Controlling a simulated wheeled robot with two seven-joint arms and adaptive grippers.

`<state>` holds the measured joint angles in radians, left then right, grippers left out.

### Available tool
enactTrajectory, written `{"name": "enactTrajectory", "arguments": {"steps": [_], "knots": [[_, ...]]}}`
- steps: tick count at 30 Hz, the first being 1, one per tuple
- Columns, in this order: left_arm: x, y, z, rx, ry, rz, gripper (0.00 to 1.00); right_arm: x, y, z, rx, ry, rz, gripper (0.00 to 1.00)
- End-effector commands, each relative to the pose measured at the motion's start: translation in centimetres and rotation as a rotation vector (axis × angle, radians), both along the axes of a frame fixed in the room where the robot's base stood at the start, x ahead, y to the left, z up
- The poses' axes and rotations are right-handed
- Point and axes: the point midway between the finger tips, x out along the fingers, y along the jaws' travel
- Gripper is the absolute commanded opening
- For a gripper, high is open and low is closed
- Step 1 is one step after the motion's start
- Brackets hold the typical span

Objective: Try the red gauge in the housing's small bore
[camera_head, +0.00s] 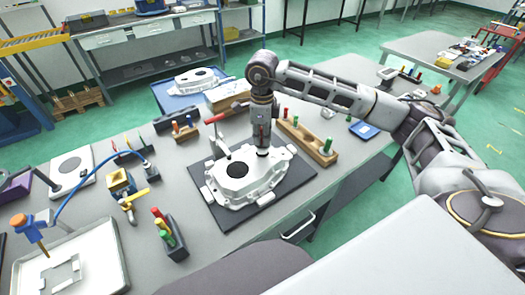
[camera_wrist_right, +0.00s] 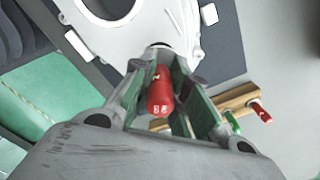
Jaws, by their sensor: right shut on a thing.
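The housing (camera_head: 232,187) is a pale casting with a large round opening, lying on a dark mat (camera_head: 218,215) on the bench. My right gripper (camera_head: 262,148) points down over the housing's far right part. In the right wrist view, my right gripper (camera_wrist_right: 160,75) is shut on the red gauge (camera_wrist_right: 160,100), whose red handle shows between the fingers. The gauge's lower end is hidden. A dark hole edge of the housing (camera_wrist_right: 185,25) shows just beyond the fingertips; I cannot tell whether the gauge is in it. My left gripper is not in view.
A wooden rack (camera_head: 305,142) with red and green pegs stands right of the housing. A red-handled clamp (camera_head: 217,119) rises at the housing's far left. A dark block with coloured handles (camera_head: 172,240) and a pale tray (camera_head: 88,268) are at left.

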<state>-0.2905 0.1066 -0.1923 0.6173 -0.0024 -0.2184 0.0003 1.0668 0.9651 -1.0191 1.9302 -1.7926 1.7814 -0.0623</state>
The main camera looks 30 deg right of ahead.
Motion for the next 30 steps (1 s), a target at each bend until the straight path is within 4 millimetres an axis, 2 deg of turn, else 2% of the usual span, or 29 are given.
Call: {"name": "enactTrajectory", "arguments": {"steps": [30], "knots": [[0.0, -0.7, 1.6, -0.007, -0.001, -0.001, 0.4, 0.0, 0.0, 3.2, 0.0, 0.0, 0.0, 0.0]]}}
